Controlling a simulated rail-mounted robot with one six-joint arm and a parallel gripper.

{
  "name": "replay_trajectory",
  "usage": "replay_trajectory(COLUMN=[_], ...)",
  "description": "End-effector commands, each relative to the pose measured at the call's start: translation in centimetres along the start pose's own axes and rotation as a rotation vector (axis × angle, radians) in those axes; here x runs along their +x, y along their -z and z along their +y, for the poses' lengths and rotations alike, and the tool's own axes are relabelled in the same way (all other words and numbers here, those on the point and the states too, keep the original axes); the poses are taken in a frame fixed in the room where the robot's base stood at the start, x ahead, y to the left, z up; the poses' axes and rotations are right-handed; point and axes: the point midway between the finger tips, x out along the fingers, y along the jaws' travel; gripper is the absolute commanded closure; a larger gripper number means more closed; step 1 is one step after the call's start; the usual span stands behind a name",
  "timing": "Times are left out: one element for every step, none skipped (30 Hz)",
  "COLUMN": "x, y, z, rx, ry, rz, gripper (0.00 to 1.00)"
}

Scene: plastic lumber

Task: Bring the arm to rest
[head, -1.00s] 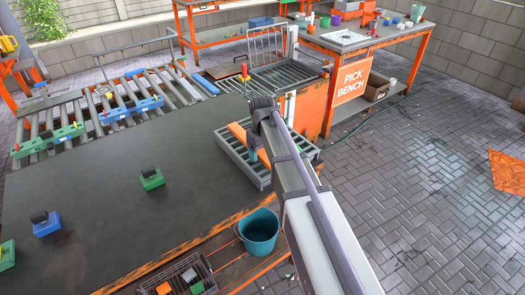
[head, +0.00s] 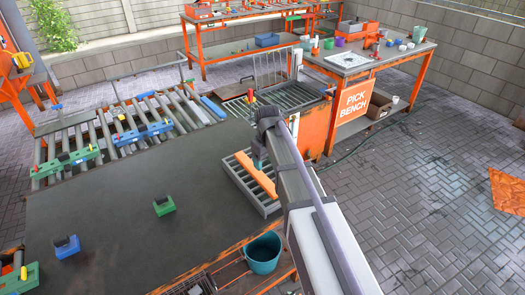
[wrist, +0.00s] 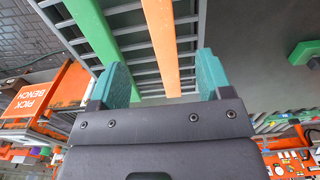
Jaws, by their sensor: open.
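My gripper (wrist: 164,76) is open in the wrist view, its two teal fingers wide apart and nothing held between them. In the head view my gripper (head: 259,163) hangs over the grey slatted rack (head: 244,193) at the table's right end. An orange plank (head: 263,180) lies on that rack, and in the wrist view the orange plank (wrist: 162,42) shows in the gap between the fingers, beyond the tips. A green plank (wrist: 92,30) lies beside it, near the left finger. My arm hides part of the rack in the head view.
The dark table (head: 110,215) carries green and blue blocks, including a green block (head: 163,205). A roller conveyor (head: 110,140) with several planks runs behind it. A teal bucket (head: 263,252) stands in front.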

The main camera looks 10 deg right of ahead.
Motion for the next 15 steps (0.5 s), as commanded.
replay_trajectory(x=[0.0,0.0,0.0,0.0,0.0,0.0,0.0,0.0,0.0,0.0,0.0,0.0,0.0,0.0,0.0], y=[0.0,0.0,0.0,0.0,-0.5,-2.6,-4.5,-6.5,-9.2,-11.2,-13.0,-15.1,-16.4,-17.4,-18.4], z=[0.0,0.0,0.0,0.0,-0.2,-1.1,-1.9,-2.9,-4.3,-5.3,-6.2,-7.3,-8.0,-8.5,-9.1], rx=[0.0,0.0,0.009,0.031,0.069,0.132,0.174,0.214,0.265,0.298,0.325,0.353,0.365,0.369,0.369], ry=[0.0,0.0,0.0,0.0,0.0,0.0,0.0,0.0,0.0,-0.001,-0.001,-0.001,-0.001,-0.001,-0.001], rz=[0.0,0.0,0.0,0.0,0.0,-0.001,-0.001,-0.001,-0.001,-0.001,-0.001,-0.001,-0.001,-0.001,-0.001], gripper=[0.28,0.28,0.28,0.28,0.28,0.28,0.28,0.28,0.28,0.28,0.28,0.28,0.28,0.28,0.28])
